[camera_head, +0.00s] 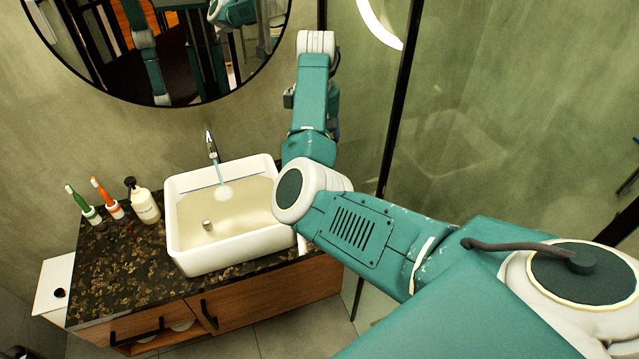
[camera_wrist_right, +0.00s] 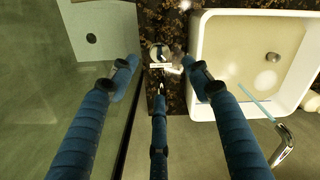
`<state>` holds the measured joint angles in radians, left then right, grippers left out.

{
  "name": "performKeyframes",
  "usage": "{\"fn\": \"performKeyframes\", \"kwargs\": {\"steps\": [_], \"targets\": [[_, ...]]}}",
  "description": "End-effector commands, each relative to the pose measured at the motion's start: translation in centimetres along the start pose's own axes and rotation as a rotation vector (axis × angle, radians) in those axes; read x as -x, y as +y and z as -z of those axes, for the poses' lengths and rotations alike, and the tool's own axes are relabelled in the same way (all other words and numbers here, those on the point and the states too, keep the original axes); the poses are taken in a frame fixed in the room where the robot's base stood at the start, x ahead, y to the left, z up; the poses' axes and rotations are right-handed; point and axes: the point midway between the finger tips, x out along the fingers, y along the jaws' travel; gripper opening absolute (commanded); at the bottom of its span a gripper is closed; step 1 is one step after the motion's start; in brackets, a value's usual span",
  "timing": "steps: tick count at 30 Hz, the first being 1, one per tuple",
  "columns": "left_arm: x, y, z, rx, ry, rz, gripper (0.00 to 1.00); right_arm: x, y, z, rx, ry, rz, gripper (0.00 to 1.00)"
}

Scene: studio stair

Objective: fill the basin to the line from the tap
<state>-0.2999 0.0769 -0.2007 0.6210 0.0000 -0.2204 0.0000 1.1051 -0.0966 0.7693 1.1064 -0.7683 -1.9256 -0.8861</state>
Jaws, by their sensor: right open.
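The white basin (camera_head: 185,253) sits on a dark speckled counter, with shallow-looking water inside and a small plug or drain piece (camera_head: 207,225). A thin blue line (camera_head: 203,188) marks its back inner wall. The chrome tap (camera_head: 211,146) stands behind it, and a pale stream (camera_head: 217,172) falls from it into the basin. In the right wrist view the tap (camera_wrist_right: 284,143) is at lower right beside the basin (camera_wrist_right: 197,60). My right gripper (camera_wrist_right: 161,74) is open above the counter strip beside the basin. A shiny round knob-like fitting (camera_wrist_right: 160,52) shows between its fingertips. In the head view my arm hides this gripper.
A round mirror (camera_head: 180,70) hangs above. A dark-framed glass panel (camera_head: 388,125) stands close to my right arm.

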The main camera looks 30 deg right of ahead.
Motion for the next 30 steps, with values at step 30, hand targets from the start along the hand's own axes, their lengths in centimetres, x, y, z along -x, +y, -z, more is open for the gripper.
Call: {"fn": "performKeyframes", "kwargs": {"steps": [30], "targets": [[2.1,-0.3,0.1,0.0,-0.001,0.004,0.4,-10.6,0.1,-0.1,-0.003,0.0,-0.001,0.49]]}}
